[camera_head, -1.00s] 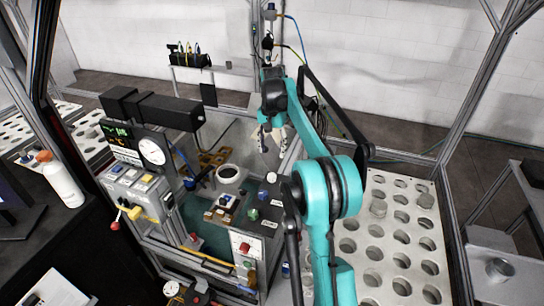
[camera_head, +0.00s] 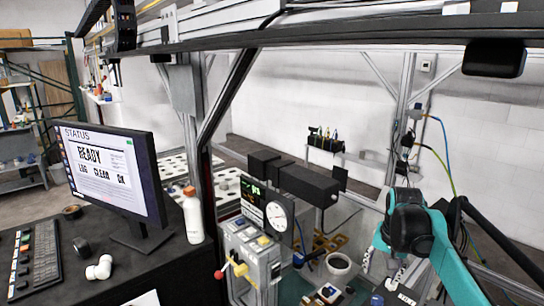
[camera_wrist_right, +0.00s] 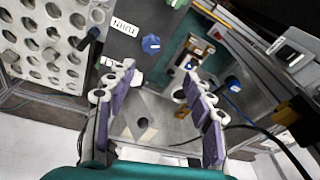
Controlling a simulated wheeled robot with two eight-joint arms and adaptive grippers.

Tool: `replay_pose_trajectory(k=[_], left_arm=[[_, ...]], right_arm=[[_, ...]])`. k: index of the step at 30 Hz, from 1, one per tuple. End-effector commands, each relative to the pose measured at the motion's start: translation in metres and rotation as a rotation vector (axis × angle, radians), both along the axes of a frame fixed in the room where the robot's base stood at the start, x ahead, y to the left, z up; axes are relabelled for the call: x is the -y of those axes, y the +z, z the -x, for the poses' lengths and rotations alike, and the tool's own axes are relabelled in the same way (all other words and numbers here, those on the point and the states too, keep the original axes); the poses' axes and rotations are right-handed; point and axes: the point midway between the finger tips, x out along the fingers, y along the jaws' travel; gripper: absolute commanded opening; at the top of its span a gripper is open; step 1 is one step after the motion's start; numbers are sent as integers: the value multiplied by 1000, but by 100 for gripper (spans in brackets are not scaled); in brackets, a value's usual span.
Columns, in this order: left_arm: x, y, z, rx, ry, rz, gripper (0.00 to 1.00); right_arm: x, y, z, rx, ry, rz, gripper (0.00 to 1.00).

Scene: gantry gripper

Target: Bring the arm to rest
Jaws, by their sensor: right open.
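My right arm, teal and black, comes in at the lower right of the head view. Its gripper (camera_head: 383,268) points down and is partly cut by the arm in front. In the right wrist view, the two finger sets of the right gripper (camera_wrist_right: 160,82) stand wide apart with nothing between them. They hang over a grey surface beside the perforated tray (camera_wrist_right: 45,60). My left gripper does not show.
A monitor (camera_head: 112,172) reading READY and a white bottle (camera_head: 193,218) stand on the black desk at left. A gantry beam (camera_head: 330,35) crosses overhead.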

Motion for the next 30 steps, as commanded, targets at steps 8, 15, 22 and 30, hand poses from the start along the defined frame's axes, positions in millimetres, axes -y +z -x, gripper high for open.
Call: replay_pose_trajectory(k=[8,15,22,30], left_arm=[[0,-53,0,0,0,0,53],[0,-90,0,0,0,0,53],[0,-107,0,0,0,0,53],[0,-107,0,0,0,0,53]], right_arm=[[-67,-64,97,167,250,76,53],[-106,-146,175,307,449,148,53],[-121,-199,213,387,555,192,53],[-123,-205,218,401,573,201,53]])
